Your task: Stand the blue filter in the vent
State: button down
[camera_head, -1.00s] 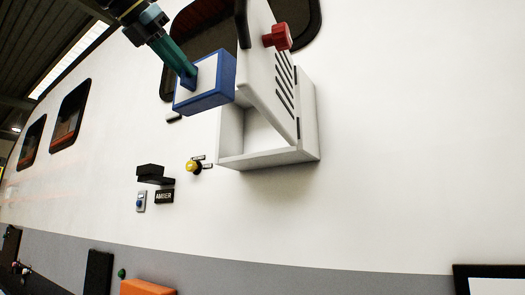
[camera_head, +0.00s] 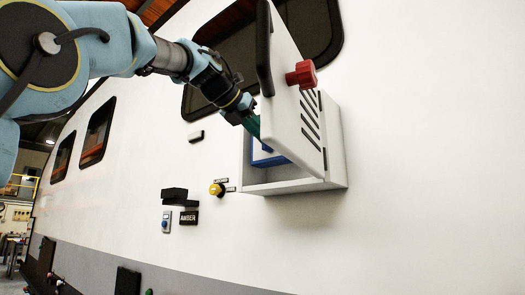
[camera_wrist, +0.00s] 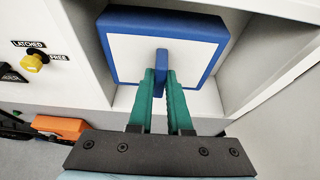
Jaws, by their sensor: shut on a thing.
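The blue filter (camera_wrist: 205,70) is a square panel with a blue rim, a white face and a blue tab. My gripper (camera_wrist: 162,78) is shut on that tab in the wrist view. The filter is inside the white vent box (camera_wrist: 215,103), upright and slightly tilted in the picture. Whether it touches the box floor is unclear. In the head view the vent box (camera_head: 338,165) has its slotted door (camera_head: 285,110) swung open. The door hides most of the filter (camera_head: 268,158) and the tips of my gripper there.
The open door carries a red knob (camera_head: 301,74) and a black handle (camera_head: 264,50), close beside my arm. A yellow knob (camera_head: 216,189), an AMBER label (camera_head: 188,217) and a small switch (camera_head: 166,222) sit on the wall left of the vent.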

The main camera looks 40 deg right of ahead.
aim_at(262, 156)
jog(key=f, duration=0.5)
jog(key=shift+a, duration=0.2)
jog(key=shift+d+f+p, duration=0.2)
jog(key=shift+f+p, duration=0.05)
jog(key=shift+p, duration=0.05)
jog(key=shift+f, duration=0.2)
jog(key=c, duration=0.8)
grip_release()
jog(key=shift+c, duration=0.2)
